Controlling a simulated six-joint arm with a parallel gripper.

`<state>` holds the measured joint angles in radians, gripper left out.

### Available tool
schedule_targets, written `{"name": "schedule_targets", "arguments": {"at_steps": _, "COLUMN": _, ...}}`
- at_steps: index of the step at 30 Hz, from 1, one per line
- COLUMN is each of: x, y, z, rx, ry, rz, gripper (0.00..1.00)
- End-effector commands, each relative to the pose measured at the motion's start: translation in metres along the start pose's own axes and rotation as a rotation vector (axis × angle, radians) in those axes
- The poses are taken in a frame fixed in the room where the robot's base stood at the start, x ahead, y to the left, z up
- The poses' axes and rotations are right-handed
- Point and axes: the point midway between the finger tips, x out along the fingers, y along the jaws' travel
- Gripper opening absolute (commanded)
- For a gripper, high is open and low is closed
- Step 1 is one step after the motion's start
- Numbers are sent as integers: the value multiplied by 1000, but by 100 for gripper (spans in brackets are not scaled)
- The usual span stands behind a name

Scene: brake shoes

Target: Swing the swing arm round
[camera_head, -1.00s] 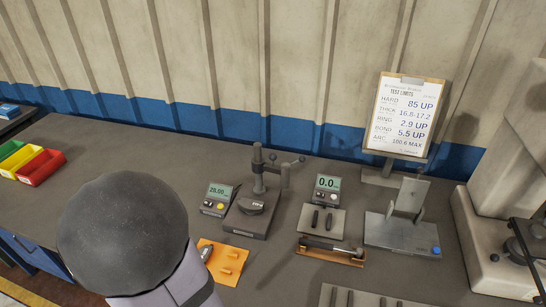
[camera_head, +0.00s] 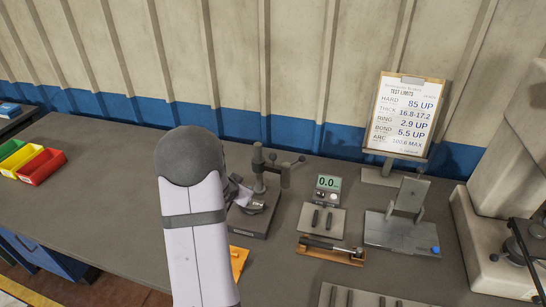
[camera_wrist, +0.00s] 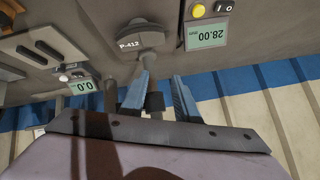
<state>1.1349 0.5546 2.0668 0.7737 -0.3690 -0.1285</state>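The test stand has a dark upright post (camera_head: 258,162). A swing arm (camera_head: 280,162) reaches right from its upper part to a ball knob, with a short spindle hanging beneath. The pad labelled P-412 (camera_wrist: 140,36) lies on the stand's base (camera_head: 248,222); the wrist view shows it beyond the fingertips. My gripper (camera_head: 238,190) is just left of the post, partly hidden by my forearm. In the wrist view, its blue fingers (camera_wrist: 160,78) stand apart, with a dark upright piece between or behind them. I cannot tell whether they touch it.
A readout showing 28.00 (camera_wrist: 208,32) is hidden behind my arm in the head view. A grey fixture (camera_head: 400,235) is further right. The bench at left is clear before coloured bins (camera_head: 40,167).

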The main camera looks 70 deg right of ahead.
Motion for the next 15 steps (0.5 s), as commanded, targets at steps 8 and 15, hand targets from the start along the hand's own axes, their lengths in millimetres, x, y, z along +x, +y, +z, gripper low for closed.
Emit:
{"name": "schedule_targets", "arguments": {"at_steps": 8, "x": -17, "y": 26, "z": -90, "rx": 40, "ry": 355, "rz": 113, "gripper": 29}}
{"name": "schedule_targets", "arguments": {"at_steps": 15, "x": -24, "y": 30, "z": -106, "rx": 4, "ry": 420, "rz": 134, "gripper": 29}}
